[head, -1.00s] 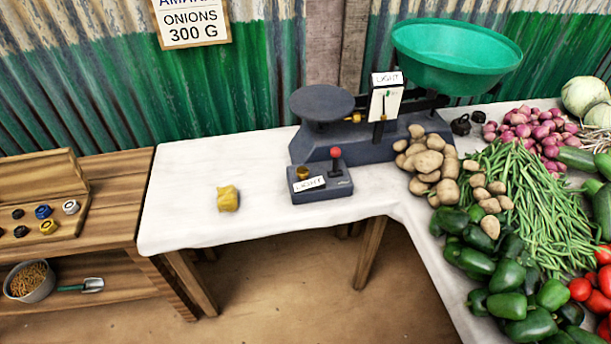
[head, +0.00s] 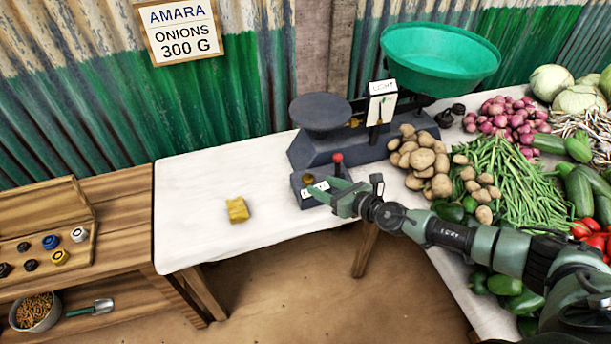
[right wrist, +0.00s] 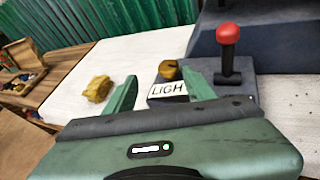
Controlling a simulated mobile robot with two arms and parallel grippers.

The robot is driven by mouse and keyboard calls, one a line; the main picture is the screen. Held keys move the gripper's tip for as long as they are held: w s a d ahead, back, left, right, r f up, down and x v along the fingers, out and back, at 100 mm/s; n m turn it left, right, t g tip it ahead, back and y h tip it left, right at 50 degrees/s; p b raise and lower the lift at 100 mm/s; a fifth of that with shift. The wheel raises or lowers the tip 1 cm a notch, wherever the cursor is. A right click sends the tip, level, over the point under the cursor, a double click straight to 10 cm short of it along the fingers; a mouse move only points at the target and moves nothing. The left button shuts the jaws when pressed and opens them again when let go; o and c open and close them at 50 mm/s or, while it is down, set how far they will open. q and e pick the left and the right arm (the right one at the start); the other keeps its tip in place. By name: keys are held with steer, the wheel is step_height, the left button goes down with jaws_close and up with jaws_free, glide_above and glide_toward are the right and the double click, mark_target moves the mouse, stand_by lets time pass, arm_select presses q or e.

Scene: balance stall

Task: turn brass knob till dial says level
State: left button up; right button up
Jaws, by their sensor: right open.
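The brass knob (head: 308,179) sits on top of a small dark control box beside a red-topped lever (head: 337,160). My left gripper is not in view.
The balance has a dark plate (head: 320,112) and a green bowl (head: 440,58). A yellow lump (head: 237,210) lies on the white cloth (head: 190,220). Potatoes (head: 420,160) and green beans (head: 495,180) crowd the right. The cloth left of the box is mostly clear.

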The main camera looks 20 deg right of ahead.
mark_target(309, 178)
steer(key=w+f+b, duration=0.1)
steer(key=w+a+f+n, duration=0.1)
steer(key=w, duration=0.1)
steer(key=w+f+n+b, duration=0.1)
steer(key=w, duration=0.1)
steer(key=shift+w+a+b, duration=0.15)
steer(key=shift+w+b, duration=0.1)
steer(key=shift+b, duration=0.1)
steer(key=shift+w+a+f+g, duration=0.1)
steer(key=shift+w+a+g, duration=0.2)
steer(key=shift+w, duration=0.2)
jaws_close()
